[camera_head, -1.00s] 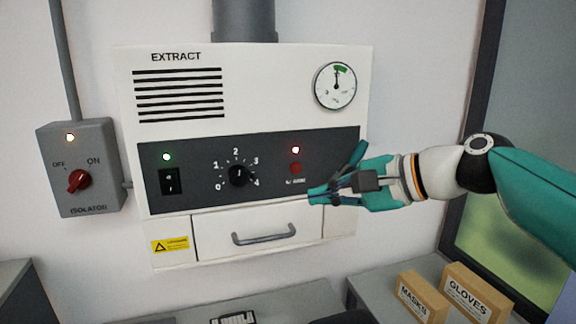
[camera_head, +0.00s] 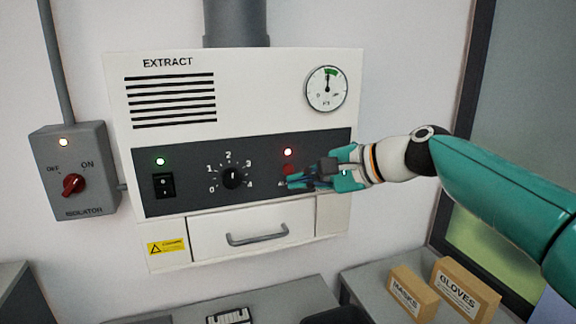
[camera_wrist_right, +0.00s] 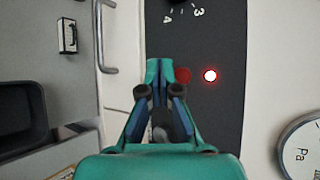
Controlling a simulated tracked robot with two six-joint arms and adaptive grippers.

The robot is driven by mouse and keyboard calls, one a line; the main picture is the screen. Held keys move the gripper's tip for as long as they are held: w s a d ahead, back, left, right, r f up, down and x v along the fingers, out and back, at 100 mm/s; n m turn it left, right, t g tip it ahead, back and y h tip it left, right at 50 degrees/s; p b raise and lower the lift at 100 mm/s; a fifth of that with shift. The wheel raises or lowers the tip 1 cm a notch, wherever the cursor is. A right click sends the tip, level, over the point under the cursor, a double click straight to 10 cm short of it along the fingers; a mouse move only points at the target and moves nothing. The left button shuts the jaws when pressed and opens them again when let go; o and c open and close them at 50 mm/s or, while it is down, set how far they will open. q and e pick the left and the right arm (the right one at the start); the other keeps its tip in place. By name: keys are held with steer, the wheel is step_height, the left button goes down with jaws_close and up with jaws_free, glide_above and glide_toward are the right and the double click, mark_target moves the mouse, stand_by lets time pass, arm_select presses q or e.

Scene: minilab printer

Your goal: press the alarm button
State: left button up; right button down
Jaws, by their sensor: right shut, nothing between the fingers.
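The red alarm button (camera_head: 288,170) is on the dark control strip of the extract unit (camera_head: 180,232), just below a lit red lamp (camera_head: 288,152). My right gripper (camera_head: 284,183) is shut and empty, with its tips in front of the strip, close by the button and partly over its label. In the right wrist view the closed fingertips (camera_wrist_right: 159,66) point at the strip, and the red button (camera_wrist_right: 183,75) shows right beside them. I cannot tell whether the fingers touch the panel. My left gripper is not in view.
Left of the button are a black knob (camera_head: 232,178) and a black rocker switch (camera_head: 164,185) with a green lamp. A drawer handle (camera_head: 257,234) sticks out below. A grey isolator box (camera_head: 75,172) hangs at left. Glove (camera_head: 465,290) and mask boxes (camera_head: 413,294) stand at lower right.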

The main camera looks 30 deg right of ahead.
steer(key=shift+w+d, duration=0.2)
steer(key=shift+w, duration=0.7)
stand_by(0.7)
steer(key=shift+w+r+p, duration=0.1)
steer(key=shift+p, duration=0.3)
steer(key=shift+w+d, duration=0.1)
steer(key=shift+w, duration=0.2)
steer(key=shift+w+d+p, duration=0.1)
steer(key=shift+w+p, duration=0.25)
steer(key=shift+p, duration=0.05)
steer(key=shift+s, duration=0.1)
stand_by(0.6)
steer(key=shift+s+a+b, duration=0.2)
steer(key=shift+s+b, duration=0.2)
steer(key=shift+s, duration=0.3)
